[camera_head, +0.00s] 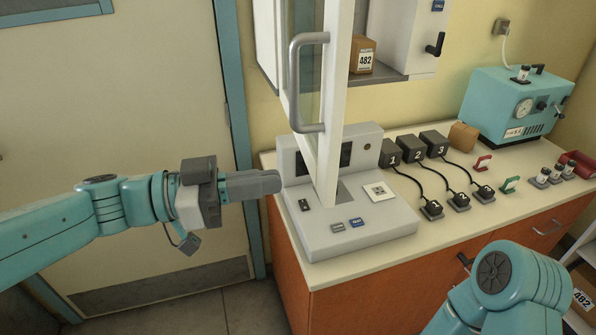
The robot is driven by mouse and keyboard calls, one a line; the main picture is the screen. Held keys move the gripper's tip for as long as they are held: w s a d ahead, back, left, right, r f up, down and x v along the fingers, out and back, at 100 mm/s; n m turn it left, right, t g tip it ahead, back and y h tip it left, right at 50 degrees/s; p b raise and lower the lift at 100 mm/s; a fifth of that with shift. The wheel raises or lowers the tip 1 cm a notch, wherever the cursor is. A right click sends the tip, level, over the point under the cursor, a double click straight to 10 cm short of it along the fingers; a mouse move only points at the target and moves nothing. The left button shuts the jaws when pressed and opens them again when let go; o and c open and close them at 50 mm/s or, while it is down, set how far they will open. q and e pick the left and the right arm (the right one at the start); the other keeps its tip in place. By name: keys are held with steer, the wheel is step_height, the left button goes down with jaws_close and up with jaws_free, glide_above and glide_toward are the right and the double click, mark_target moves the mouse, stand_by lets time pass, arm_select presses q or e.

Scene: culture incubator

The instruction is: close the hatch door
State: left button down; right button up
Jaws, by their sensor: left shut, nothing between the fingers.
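The hatch door (331,110) is a white-framed glass panel with a grey bar handle (294,85). It stands open, swung out from the wall cabinet toward me, its lower corner in front of the console. My left gripper (276,182) comes in from the left and is shut and empty. It is below and left of the door handle, near the console's left side; I cannot tell whether it touches the console. My right arm shows at the lower right, its gripper out of view.
A grey console (350,235) sits on the counter (400,258), partly hidden by the door. Several numbered black boxes with cables (418,150), a teal machine (512,105) and small vials stand to the right. A closed room door (120,130) is at the left.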

mark_target(321, 176)
arm_select(q)
steer(key=x, duration=0.4)
steer(key=shift+w+d, duration=0.2)
steer(key=shift+d, duration=0.1)
steer(key=shift+d+p, duration=0.3)
steer(key=shift+d, duration=0.1)
steer(key=shift+w+d, duration=0.1)
steer(key=shift+w, duration=0.05)
steer(key=shift+d, duration=0.1)
